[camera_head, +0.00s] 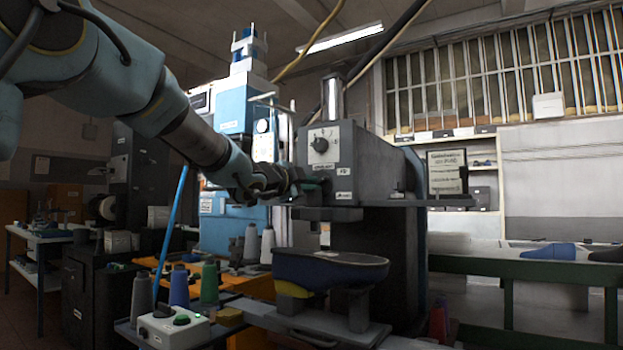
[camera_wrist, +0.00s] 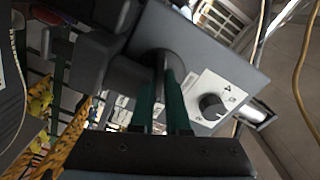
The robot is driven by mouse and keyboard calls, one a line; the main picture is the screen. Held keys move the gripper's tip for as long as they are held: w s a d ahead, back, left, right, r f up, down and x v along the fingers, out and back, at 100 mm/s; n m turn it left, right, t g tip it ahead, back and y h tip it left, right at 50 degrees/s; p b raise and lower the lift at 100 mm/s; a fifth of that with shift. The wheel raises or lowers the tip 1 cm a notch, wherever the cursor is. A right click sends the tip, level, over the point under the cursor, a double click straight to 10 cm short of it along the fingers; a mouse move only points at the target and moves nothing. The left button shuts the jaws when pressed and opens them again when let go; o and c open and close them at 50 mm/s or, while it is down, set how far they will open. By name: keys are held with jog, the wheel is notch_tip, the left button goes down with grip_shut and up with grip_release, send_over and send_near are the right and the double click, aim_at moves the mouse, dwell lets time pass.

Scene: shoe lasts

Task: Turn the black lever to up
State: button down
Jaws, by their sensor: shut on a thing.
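The black lever (camera_wrist: 161,68) shows in the wrist view as a dark shaft coming from a round hub on the grey machine's front face. My gripper (camera_wrist: 164,88) has its two green fingers shut on it from either side. In the head view my gripper (camera_head: 318,184) is at the machine's front, below the black knob (camera_head: 320,145). There my gripper and arm hide most of the lever, so its angle is hard to tell. The knob also shows in the wrist view (camera_wrist: 211,106), on a white plate right of the fingers.
The grey machine (camera_head: 375,160) has a ledge under my gripper. Below it a dark blue shoe form (camera_head: 330,270) rests on a support. Thread cones (camera_head: 209,283) and a button box (camera_head: 173,328) stand at lower left. A green-framed bench (camera_head: 530,267) is at right.

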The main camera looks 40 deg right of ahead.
jog(key=shift+n+p, duration=0.5)
jog(key=shift+n, duration=0.6)
jog(key=shift+f, duration=0.1)
jog(key=c, duration=0.9)
grip_release()
jog(key=shift+s, duration=0.1)
